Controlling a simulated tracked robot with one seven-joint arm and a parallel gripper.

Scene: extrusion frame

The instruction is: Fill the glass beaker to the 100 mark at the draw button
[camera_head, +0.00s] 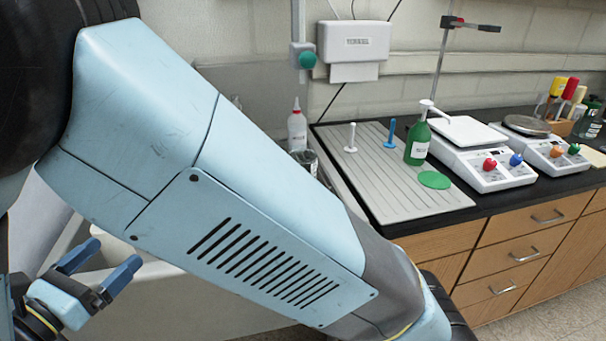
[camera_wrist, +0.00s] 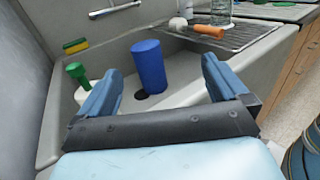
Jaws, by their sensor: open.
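My gripper (camera_head: 115,252) is open and empty at the lower left of the head view, over the sink. In the wrist view its two blue fingers (camera_wrist: 161,67) stand wide apart. A clear glass vessel (camera_wrist: 221,12), possibly the beaker, stands at the top of the wrist view beyond the fingers, cut by the frame edge. A glass piece (camera_head: 306,161) shows in the head view, partly behind my arm; its marks and fill level cannot be read. A round green button (camera_head: 307,60) sits on a grey box on the wall pipe; I cannot tell whether it is the draw button.
A blue cup (camera_wrist: 148,66) stands in the sink (camera_wrist: 185,93) beyond my fingers. A green-topped white item (camera_wrist: 78,72), a sponge (camera_wrist: 75,45) and an orange-handled brush (camera_wrist: 205,30) are nearby. A green pump bottle (camera_head: 418,140) and scales (camera_head: 487,165) occupy the right counter.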

